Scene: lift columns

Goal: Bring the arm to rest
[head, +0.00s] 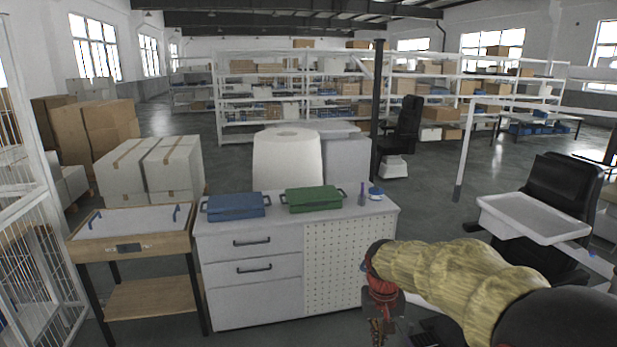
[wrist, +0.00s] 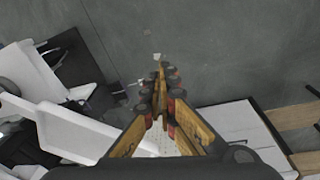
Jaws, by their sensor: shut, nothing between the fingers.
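My arm, in a yellow sleeve, reaches in from the lower right of the head view. My gripper (head: 377,333) hangs at its end, pointing down, in front of the right end of the white cabinet (head: 252,290). In the wrist view my gripper (wrist: 160,90) has its orange and black fingers together, with nothing between them. The grey floor lies below the fingertips.
A blue box (head: 236,207), a green box (head: 312,199) and a small blue bottle (head: 361,194) stand on the cabinet. A wooden-framed table (head: 130,247) is at left. A white tray (head: 533,217) and a black chair (head: 565,195) are at right.

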